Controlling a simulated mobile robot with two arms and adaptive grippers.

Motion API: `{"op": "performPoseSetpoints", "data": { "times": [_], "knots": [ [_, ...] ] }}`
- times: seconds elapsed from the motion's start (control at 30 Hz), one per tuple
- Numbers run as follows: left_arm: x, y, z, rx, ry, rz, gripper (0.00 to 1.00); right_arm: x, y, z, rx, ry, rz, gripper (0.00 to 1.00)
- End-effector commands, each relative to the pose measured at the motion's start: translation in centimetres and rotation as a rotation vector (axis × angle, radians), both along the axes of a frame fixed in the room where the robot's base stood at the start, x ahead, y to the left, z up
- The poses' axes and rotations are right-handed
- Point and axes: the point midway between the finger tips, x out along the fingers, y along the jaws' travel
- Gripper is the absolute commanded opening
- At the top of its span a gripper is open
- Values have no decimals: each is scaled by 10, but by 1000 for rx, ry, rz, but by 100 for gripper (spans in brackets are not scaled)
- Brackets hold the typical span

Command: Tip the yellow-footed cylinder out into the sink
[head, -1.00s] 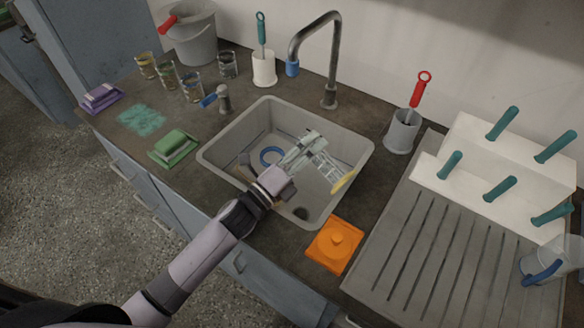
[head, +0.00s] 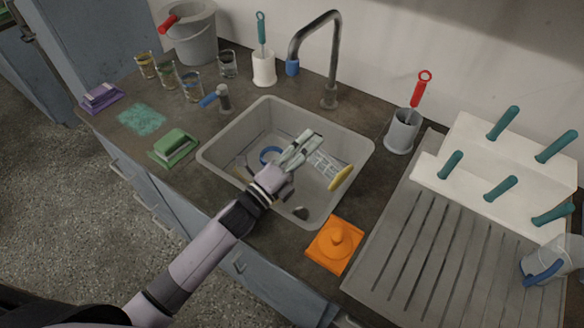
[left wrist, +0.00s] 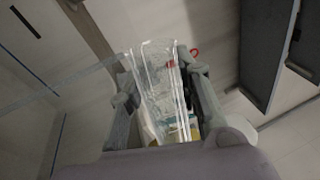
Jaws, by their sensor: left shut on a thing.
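The yellow-footed cylinder is clear, with its see-through body (head: 323,164) and yellow foot (head: 341,178) over the sink (head: 213,153) in the head view. It lies strongly tilted, foot toward the lower right; its mouth end is hard to make out behind my gripper. My left gripper (head: 300,150) is shut on the cylinder's body, inside the sink's outline. In the left wrist view, the clear body (left wrist: 160,85) stands between the fingers, with some yellow (left wrist: 178,134) low down. I cannot tell whether liquid is inside. My right gripper is not in view.
A blue ring (head: 270,155) lies in the sink. The faucet (head: 333,60) stands behind it, and an orange square-based object (head: 336,243) sits at its front right. A grey holder (head: 402,132) with a red-handled tool and a ribbed drainboard (head: 440,250) are at right.

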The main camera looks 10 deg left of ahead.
Motion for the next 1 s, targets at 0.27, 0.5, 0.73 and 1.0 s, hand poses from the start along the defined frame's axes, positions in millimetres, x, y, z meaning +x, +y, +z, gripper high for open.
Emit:
{"op": "performPoseSetpoints", "data": {
  "times": [0.27,0.5,0.73,1.0],
  "knots": [
    [0,0,2,-27,16,0,0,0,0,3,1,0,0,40],
    [1,1,3,-50,30,0,0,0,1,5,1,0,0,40],
    [1,1,4,-72,43,-1,0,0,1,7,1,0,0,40],
    [1,2,5,-97,59,-1,0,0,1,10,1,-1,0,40]
  ]
}}
